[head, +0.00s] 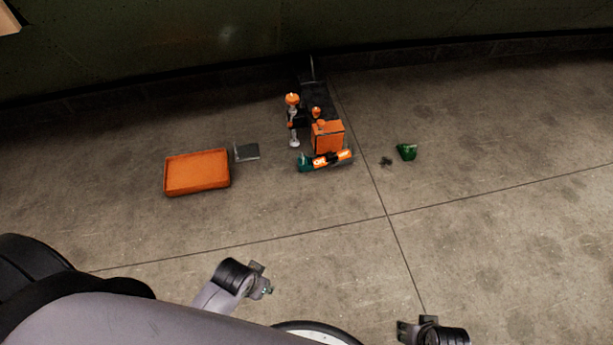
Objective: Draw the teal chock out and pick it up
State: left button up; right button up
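The teal chock (304,163) is a small dark teal piece on the floor at the left end of an orange-and-black cylinder (334,159). It appears to touch the cylinder, but how far it reaches under it is hidden. My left gripper (264,279) is over bare floor, nearer to me than the chock and well apart from it. My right gripper (412,324) is at the bottom edge, lower right, far from the chock. Both look empty, but their finger gaps are too small to read.
An orange box (327,137) and an orange-topped stand (293,118) are close behind the cylinder. An orange tray (197,171) and a grey plate (246,152) lie left. A green block (406,152) and a small dark piece (386,161) lie right. The nearer floor is clear.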

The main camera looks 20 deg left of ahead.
aim_at(305, 163)
jog(key=i+u, duration=0.25)
jog(key=i, duration=0.25)
jog(key=i+u, duration=0.25)
jog(key=i, duration=0.25)
jog(key=i+l+u, duration=0.1)
jog(key=i+u, duration=0.15)
jog(key=i, duration=0.2)
jog(key=i+l+u, duration=0.25)
jog(key=i, duration=0.25)
